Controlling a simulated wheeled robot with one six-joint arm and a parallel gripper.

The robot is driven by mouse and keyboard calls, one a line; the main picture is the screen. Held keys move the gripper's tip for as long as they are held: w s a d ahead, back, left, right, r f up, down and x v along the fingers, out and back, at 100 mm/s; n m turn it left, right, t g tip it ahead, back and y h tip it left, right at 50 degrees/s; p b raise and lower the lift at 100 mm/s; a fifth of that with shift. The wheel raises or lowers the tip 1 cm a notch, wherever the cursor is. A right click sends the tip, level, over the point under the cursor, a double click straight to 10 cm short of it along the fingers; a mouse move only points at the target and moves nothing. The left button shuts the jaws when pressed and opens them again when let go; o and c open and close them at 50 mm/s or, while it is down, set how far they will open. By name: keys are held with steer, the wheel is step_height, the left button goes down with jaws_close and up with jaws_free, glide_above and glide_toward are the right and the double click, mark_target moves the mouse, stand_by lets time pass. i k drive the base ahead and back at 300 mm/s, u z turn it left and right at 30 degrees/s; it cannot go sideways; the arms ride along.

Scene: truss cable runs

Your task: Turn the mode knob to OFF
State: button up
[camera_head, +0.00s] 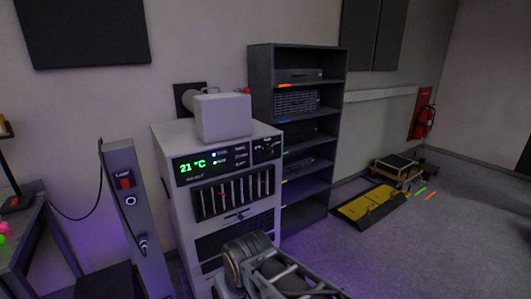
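A pale cabinet (172,152) stands in the middle of the head view, with a dark control panel (212,165) across its upper front. The panel shows a green "21 °C" readout (192,165) and small lit marks beside it. A small dark block with controls (267,149) sits at the panel's right end; the mode knob may be there, but it is too small to make out, and its setting cannot be read. Part of my arm shows low in front of the cabinet. My gripper cannot be made out in this view.
A grey post (134,215) with a red switch (124,181) and a hanging cable stands left of the cabinet. A dark shelf rack (263,80) stands close behind it on the right. A yellow-and-black ramp (370,207) lies farther right. The floor at front right is clear.

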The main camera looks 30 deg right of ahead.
mark_target(268, 152)
steer(key=z, duration=1.9)
steer(key=i, duration=0.9)
steer(key=u, duration=2.65)
